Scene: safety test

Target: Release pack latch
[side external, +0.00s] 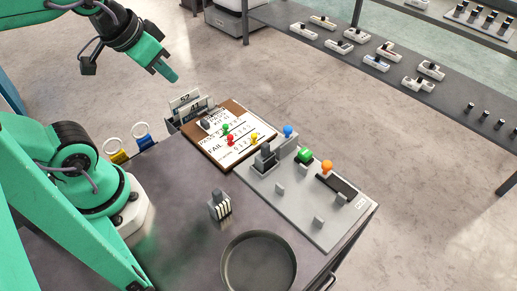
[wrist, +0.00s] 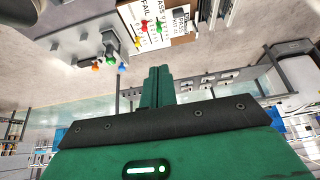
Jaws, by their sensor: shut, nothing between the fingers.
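A light grey fixture plate (side external: 285,207) lies on the dark table. It carries a dark grey upright block (side external: 265,158), a blue knob (side external: 288,131), a green knob (side external: 305,155) and an orange knob (side external: 326,166) by a black strip (side external: 338,186). I cannot tell which part is the pack latch. My gripper (side external: 172,77) is shut and empty, high above and behind the table, well apart from the fixture. In the wrist view my shut green fingers (wrist: 158,72) point away from the camera; the fixture plate (wrist: 72,42) shows at upper left.
A pass/fail board (side external: 240,152) with coloured pegs lies beside the fixture. A small striped grey block (side external: 219,206) and a round dark pan (side external: 259,264) stand in front. Ringed tags (side external: 114,146) are at left. A shelf (side external: 365,65) with several devices is behind.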

